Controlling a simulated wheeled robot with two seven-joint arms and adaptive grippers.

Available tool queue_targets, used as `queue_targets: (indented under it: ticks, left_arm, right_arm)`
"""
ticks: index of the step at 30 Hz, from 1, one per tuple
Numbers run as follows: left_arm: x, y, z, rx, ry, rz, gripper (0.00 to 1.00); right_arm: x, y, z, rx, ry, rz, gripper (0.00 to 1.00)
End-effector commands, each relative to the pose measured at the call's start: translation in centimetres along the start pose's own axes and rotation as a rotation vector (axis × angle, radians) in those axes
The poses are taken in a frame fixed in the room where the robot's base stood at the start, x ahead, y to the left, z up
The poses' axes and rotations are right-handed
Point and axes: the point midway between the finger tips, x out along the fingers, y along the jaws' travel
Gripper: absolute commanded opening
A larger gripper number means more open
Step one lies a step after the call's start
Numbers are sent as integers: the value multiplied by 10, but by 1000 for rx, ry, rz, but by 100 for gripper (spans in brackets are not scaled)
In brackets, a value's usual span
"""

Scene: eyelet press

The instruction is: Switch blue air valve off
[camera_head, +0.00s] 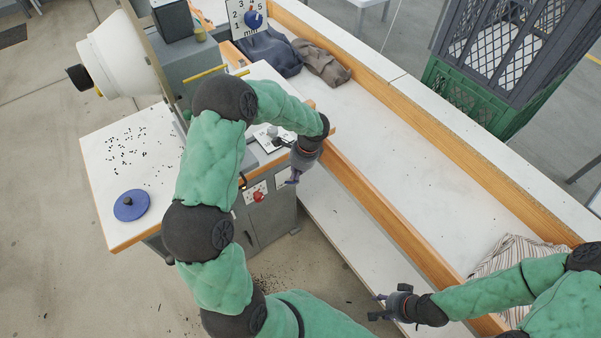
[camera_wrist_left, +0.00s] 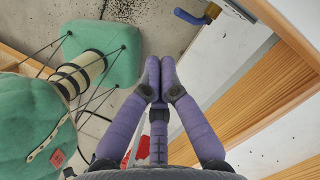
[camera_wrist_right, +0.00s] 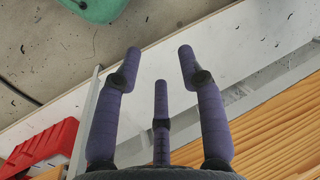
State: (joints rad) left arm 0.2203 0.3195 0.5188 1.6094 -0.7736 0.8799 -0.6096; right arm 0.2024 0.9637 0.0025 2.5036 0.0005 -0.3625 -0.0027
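A blue lever handle (camera_wrist_left: 188,16), which looks like the air valve's, shows at the top of the left wrist view beside a pale surface, with a brass-coloured part at its right end. I cannot make it out in the head view. My left gripper (camera_head: 293,178) is beside the front of the grey press cabinet. In the left wrist view its fingers (camera_wrist_left: 153,80) are together with nothing between them, apart from the blue handle. My right gripper (camera_head: 378,306) is low at the right, and its spread, empty fingers show in the right wrist view (camera_wrist_right: 160,70).
A red knob (camera_head: 258,197) sits on the grey cabinet (camera_head: 268,222), close to my left gripper. A white table (camera_head: 110,225) carries a blue disc (camera_head: 131,205) and scattered eyelets. A long wood-edged bench (camera_head: 420,150) runs along the right. A red bin (camera_wrist_right: 45,145) is near my right gripper.

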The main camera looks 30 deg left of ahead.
Motion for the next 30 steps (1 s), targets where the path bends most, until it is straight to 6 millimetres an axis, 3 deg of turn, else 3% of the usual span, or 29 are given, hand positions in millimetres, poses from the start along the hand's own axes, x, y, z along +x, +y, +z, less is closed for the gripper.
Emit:
queue_targets:
  ticks: [6,16,20,23,25,30]
  left_arm:
    - [-14,8,11,0,0,0,0]
    - [-15,9,12,1,0,1,0]
    - [-9,15,6,-5,15,12,0]
    - [8,35,-16,-39,72,52,0]
    - [25,60,-40,-92,139,102,0]
    - [68,145,-104,-346,312,276,0]
  right_arm:
    - [-4,-2,0,0,0,0,40]
    - [-4,-2,0,0,0,0,40]
    - [-4,-2,0,0,0,0,3]
    - [-4,-2,0,0,0,0,0]
    - [-4,-2,0,0,0,0,0]
    - [-4,-2,0,0,0,0,0]
